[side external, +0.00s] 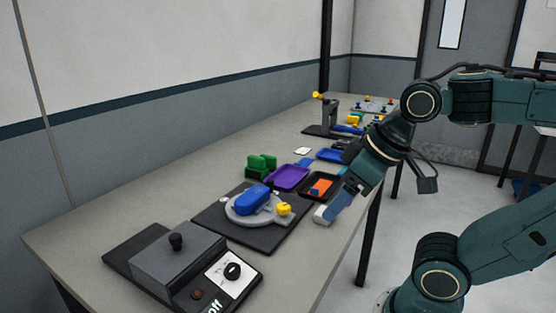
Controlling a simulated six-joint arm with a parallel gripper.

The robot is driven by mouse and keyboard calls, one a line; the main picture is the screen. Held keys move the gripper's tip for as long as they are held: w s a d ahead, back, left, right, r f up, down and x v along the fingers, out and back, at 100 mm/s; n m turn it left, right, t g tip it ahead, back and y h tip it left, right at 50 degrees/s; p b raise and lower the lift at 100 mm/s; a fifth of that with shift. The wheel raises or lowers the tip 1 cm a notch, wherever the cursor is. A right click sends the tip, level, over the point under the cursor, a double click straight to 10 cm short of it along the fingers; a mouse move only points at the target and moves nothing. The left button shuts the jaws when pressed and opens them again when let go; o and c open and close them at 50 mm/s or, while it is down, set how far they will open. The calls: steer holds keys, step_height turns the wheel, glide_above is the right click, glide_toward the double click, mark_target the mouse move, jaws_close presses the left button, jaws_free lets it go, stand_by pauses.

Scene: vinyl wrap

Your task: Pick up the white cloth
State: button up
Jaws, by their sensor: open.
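A small flat white piece (303,151), which looks like the white cloth, lies on the table behind the purple tray (288,178). My gripper (328,212) is low at the table's front edge, beside the black tray (321,186) and well apart from the white piece. Its jaws are open. A pale block-like end shows at the fingers; I cannot tell whether it is part of the gripper or a thing on the table behind it.
A blue part sits in a grey ring fixture (255,207) with a yellow knob on a dark plate. A green holder (262,164) stands behind the purple tray. A grey box with a dial (232,270) is at the near end. Several tools lie at the far end.

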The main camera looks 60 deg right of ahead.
steer(key=m+g, duration=0.6)
steer(key=m, duration=1.2)
glide_above(318, 218)
steer(key=d, duration=0.4)
steer(key=shift+s+f, duration=0.2)
steer(key=shift+f, duration=3.65)
steer(key=shift+s+f, duration=0.15)
steer(key=shift+f, duration=3.7)
steer(key=shift+s+f, duration=0.1)
steer(key=shift+f, duration=2.5)
